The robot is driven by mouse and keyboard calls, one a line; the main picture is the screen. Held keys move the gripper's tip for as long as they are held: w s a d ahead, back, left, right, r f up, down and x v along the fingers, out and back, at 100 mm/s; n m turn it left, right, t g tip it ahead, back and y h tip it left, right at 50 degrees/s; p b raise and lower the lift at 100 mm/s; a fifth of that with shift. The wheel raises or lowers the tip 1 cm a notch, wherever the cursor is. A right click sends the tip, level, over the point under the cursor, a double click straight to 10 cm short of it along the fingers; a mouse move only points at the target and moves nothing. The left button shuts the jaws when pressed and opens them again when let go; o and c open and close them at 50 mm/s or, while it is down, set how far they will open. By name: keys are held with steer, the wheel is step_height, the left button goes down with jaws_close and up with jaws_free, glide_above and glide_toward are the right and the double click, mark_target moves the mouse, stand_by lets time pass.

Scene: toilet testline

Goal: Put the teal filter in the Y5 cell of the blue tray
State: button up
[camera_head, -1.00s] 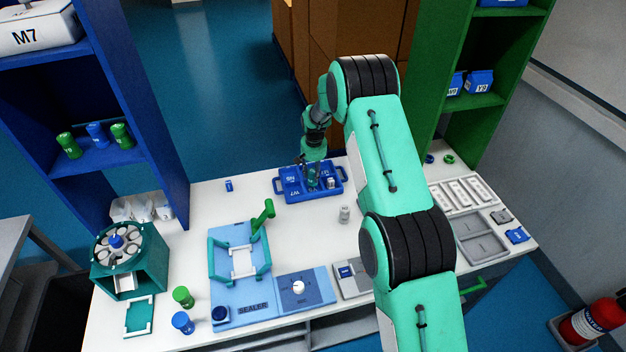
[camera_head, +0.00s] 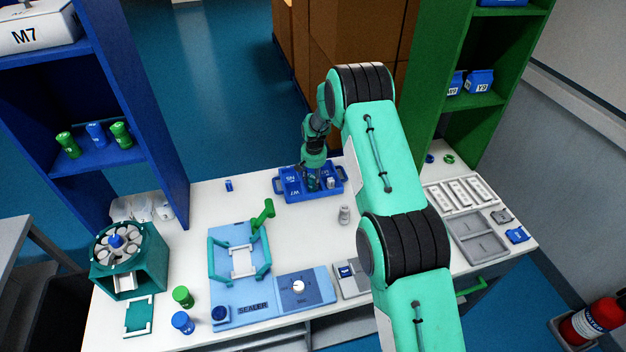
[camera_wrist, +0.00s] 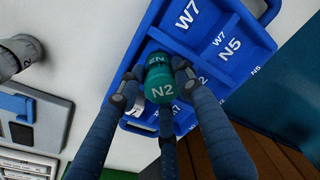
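The blue tray (camera_head: 298,195) stands at the back middle of the white bench. In the wrist view the tray (camera_wrist: 275,40) shows labels W7 and N5; I cannot read a Y5 label. A teal filter (camera_wrist: 158,86) marked N2 is between the fingers of my gripper (camera_wrist: 156,88), over or in the tray. The left finger stands slightly apart from it, and the right finger is close beside it. In the head view my gripper (camera_head: 312,176) reaches down into the tray and partly hides the cells.
A small white-grey bottle (camera_head: 344,215) stands right in front of the tray. The blue sealer (camera_head: 240,265) with its green handle is at front left. A grey tray (camera_head: 478,238) lies at the right. The bench left of the blue tray is mostly clear.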

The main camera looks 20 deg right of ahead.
steer(key=o, duration=0.3)
steer(key=shift+o, duration=0.2)
steer(key=shift+r, duration=0.15)
step_height(320, 180, up, 12)
steer(key=s, duration=0.1)
stand_by(0.5)
steer(key=shift+s, duration=0.1)
stand_by(0.4)
